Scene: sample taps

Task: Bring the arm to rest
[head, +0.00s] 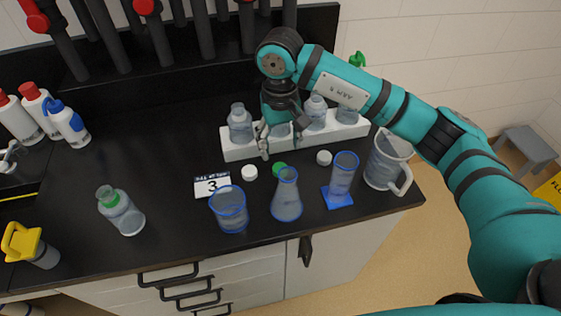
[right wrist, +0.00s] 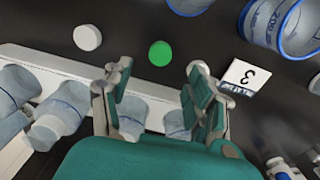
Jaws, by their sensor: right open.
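My right gripper (head: 277,142) hangs fingers-down at the white rack (head: 238,152) at the back of the black bench. In the right wrist view its fingers (right wrist: 160,88) are spread apart with nothing clasped. The rack holds several clear bottles, including one at its left end (head: 240,128) and one right of the gripper (head: 315,112). A green cap (head: 279,169) lies on the bench in front of the rack. My left gripper is out of view.
White caps (head: 249,172) (head: 324,157) and a number 3 card (head: 213,185) lie before the rack. A beaker (head: 229,210), a flask (head: 287,196), a cylinder (head: 343,178) and a pitcher (head: 386,163) stand near the front edge. Taps rise behind. The bench's middle left is clear.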

